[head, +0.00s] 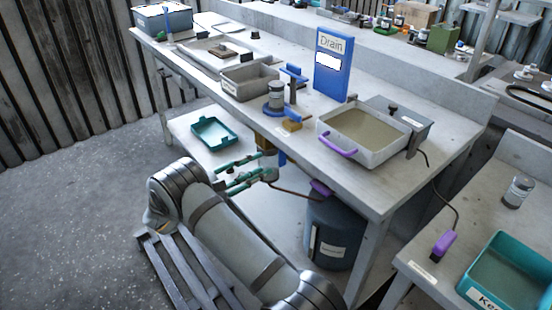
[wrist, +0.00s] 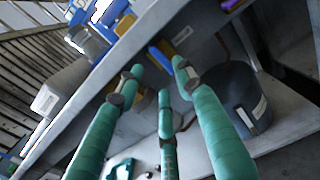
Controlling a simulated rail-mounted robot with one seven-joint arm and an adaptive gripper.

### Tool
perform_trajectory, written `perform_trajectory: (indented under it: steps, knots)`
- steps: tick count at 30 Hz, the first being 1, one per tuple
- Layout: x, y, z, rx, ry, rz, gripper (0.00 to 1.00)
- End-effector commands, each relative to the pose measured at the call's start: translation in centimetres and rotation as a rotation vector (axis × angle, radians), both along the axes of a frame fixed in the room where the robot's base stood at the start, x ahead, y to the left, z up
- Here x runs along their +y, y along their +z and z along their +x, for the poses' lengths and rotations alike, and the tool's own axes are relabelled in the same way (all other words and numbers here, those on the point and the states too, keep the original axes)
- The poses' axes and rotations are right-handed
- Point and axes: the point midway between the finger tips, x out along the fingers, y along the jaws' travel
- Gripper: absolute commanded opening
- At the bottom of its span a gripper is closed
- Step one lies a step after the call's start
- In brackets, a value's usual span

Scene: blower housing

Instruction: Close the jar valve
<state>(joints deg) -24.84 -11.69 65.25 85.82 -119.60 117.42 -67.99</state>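A grey jar (head: 276,94) with a pale label stands in a blue holder (head: 273,108) near the front edge of the workbench. A small yellow block (head: 292,124) lies beside it. Below the bench edge, a yellow part (head: 266,141) and a blue part show behind my gripper; I cannot tell for sure which is the valve.
A dark drum (head: 335,235) stands on the lower shelf, with a hose leading to it. A teal tray (head: 213,132) lies on that shelf. A basin (head: 362,135) with a purple handle and a blue Drain sign (head: 331,85) stand on the bench. Floor at left is clear.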

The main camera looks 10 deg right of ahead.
Motion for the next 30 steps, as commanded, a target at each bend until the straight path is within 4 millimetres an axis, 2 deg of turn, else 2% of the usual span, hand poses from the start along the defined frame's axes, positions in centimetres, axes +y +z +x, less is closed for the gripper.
perform_trajectory:
  steps: [6,12,23,30]
  knots:
    - [-3.9,0.0,1.7,0.001,-0.003,0.0,0.36]
    - [-5.9,0.0,2.8,0.0,0.0,0.001,0.36]
    - [-6.4,0.0,3.1,0.0,0.002,0.001,0.36]
    - [-6.4,0.0,3.1,0.0,0.002,0.001,0.24]
